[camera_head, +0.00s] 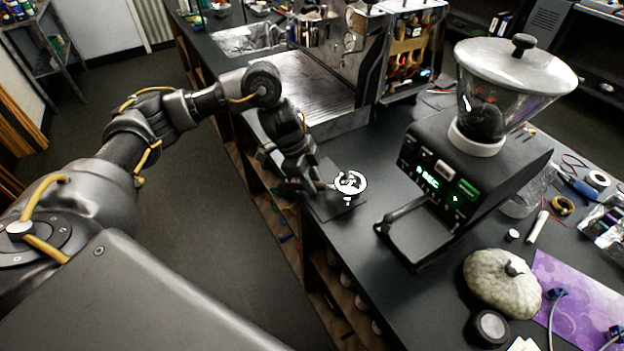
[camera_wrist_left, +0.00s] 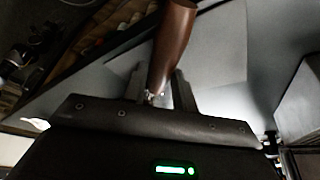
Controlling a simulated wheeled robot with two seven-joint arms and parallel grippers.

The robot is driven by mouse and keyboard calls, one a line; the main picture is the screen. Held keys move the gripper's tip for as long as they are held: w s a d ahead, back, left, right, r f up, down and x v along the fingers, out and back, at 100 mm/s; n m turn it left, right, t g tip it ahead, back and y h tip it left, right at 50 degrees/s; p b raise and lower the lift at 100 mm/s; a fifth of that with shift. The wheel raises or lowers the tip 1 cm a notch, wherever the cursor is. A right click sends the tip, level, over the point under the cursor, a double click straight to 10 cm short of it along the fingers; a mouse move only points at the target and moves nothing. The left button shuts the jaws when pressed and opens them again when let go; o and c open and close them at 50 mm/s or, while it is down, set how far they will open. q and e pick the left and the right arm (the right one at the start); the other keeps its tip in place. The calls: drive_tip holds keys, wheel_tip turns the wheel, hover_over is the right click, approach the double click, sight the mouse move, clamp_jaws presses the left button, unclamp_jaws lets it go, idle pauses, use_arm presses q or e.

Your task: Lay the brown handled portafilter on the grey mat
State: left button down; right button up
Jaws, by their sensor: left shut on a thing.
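The portafilter's round metal head (camera_head: 350,184) shows at the counter's left edge in the head view. Its brown handle (camera_wrist_left: 174,45) rises between the fingers in the left wrist view. My left gripper (camera_head: 312,186) is shut on that handle, with the metal head pointing right. The grey mat (camera_head: 327,211) lies under the portafilter near the counter edge; it also shows as a paler sheet in the left wrist view (camera_wrist_left: 222,45). I cannot tell whether the portafilter touches the mat. The fingers hide part of the handle. My right gripper is not in view.
A black grinder (camera_head: 470,160) with a clear hopper stands to the right. The espresso machine (camera_head: 345,50) is behind. A pale pumpkin (camera_head: 502,281) and a purple mat (camera_head: 578,305) lie at front right. Counter between mat and grinder is clear.

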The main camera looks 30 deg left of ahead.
use_arm(q)
drive_tip(key=c, duration=1)
unclamp_jaws()
drive_tip(key=shift+f, duration=0.1)
drive_tip(key=shift+c, duration=0.2)
drive_tip(key=v, duration=1)
drive_tip(key=shift+r, duration=0.35)
drive_tip(key=shift+s+a, duration=0.1)
drive_tip(key=shift+a, duration=0.05)
